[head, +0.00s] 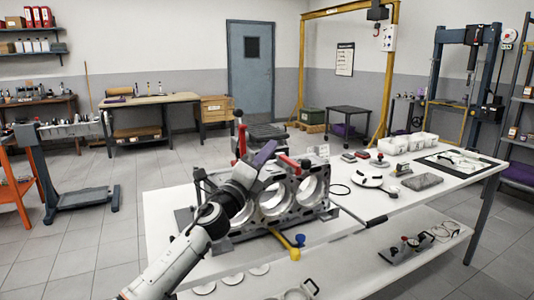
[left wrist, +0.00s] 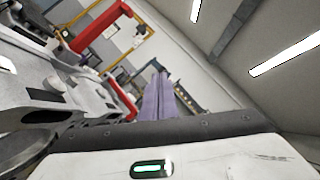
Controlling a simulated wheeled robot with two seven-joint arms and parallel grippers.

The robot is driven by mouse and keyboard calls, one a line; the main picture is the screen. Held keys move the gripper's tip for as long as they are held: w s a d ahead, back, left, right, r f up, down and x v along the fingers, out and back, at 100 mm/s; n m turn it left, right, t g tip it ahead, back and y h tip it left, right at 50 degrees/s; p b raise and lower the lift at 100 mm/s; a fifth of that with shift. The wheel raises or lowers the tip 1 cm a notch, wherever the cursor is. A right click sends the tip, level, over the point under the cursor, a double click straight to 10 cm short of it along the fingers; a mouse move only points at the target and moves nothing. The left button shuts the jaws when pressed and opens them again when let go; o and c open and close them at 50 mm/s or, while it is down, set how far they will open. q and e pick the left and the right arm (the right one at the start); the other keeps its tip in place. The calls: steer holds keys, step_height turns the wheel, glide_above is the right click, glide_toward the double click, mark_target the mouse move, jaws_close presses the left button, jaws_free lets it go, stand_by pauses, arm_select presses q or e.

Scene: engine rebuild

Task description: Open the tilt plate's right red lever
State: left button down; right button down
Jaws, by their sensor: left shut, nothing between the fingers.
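The engine block (head: 275,200) with its large round bores sits on the tilt plate at the left part of the white table. One red lever (head: 241,140) stands upright behind the block, with a black knob on top. The right red lever (head: 290,161) lies nearly level at the block's back edge. My left gripper (head: 268,150) is shut and empty, its purple fingers between the two levers, close to the right one. In the left wrist view the purple fingers (left wrist: 160,98) are together, with a red bar (left wrist: 95,27) at upper left. I cannot tell whether they touch a lever.
A yellow-ended handle (head: 295,243) sticks out at the block's front. White bins (head: 407,143), small parts and a dark mat (head: 462,162) lie on the table's right side. A lower shelf (head: 375,265) holds more parts. Open floor lies to the left.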

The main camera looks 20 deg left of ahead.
arm_select(q)
steer(key=shift+s, duration=0.15)
steer(key=s+d+f+n+g, duration=0.2)
steer(key=s+f+n, duration=0.25)
steer(key=f, duration=0.65)
steer(key=s+d+f+n+g+y, duration=0.15)
steer(key=s+f+n, duration=0.35)
steer(key=f, duration=0.6)
steer(key=s+d+f+n+g, duration=0.25)
steer(key=s+f, duration=0.35)
steer(key=f, duration=0.5)
steer(key=s+d+f+n+g, duration=0.1)
steer(key=s+f+n+g, duration=0.1)
steer(key=s+f, duration=0.3)
steer(key=s+d+f+n+g, duration=0.2)
steer(key=s+f+n, duration=0.3)
steer(key=s, duration=0.9)
steer(key=s+d+f+n+g, duration=0.2)
steer(key=s+f+n+g, duration=0.1)
steer(key=s+f, duration=0.4)
steer(key=s+n+h, duration=0.1)
steer(key=s, duration=0.2)
steer(key=shift+f, duration=0.25)
steer(key=shift+w+d, duration=0.1)
